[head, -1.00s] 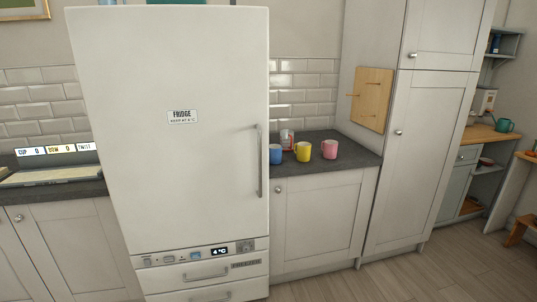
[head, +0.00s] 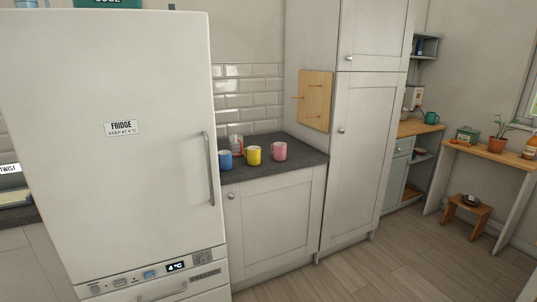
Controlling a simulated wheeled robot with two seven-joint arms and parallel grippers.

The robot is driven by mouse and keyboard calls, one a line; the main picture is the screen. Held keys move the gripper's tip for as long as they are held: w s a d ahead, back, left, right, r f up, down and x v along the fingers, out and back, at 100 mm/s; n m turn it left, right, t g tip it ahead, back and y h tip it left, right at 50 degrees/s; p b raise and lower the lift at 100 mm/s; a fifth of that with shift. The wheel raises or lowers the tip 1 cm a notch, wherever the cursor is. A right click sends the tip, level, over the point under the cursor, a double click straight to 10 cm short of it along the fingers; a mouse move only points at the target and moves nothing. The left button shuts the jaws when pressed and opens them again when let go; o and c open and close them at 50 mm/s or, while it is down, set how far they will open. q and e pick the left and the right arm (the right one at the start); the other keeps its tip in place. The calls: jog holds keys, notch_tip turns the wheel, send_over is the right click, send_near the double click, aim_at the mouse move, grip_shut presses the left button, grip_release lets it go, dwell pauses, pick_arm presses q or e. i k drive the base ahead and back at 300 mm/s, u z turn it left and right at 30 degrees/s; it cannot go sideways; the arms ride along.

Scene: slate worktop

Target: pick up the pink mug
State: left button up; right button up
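The pink mug (head: 279,151) stands upright on the slate worktop (head: 300,157), between the fridge and the tall cupboard. It is the rightmost in a row of three mugs. The yellow mug (head: 253,155) is just left of it, and the blue mug (head: 225,160) is further left, close to the fridge. Neither of my grippers shows in the head view.
The white fridge (head: 120,190) fills the left side. A tall cupboard (head: 355,160) with a wooden peg board (head: 314,100) closes off the worktop's right end. A glass container (head: 236,144) stands behind the mugs. The wooden floor (head: 390,270) in front is clear.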

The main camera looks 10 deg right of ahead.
aim_at(280, 152)
jog(key=z, duration=0.45)
jog(key=i, duration=1.7)
jog(key=u, duration=0.5)
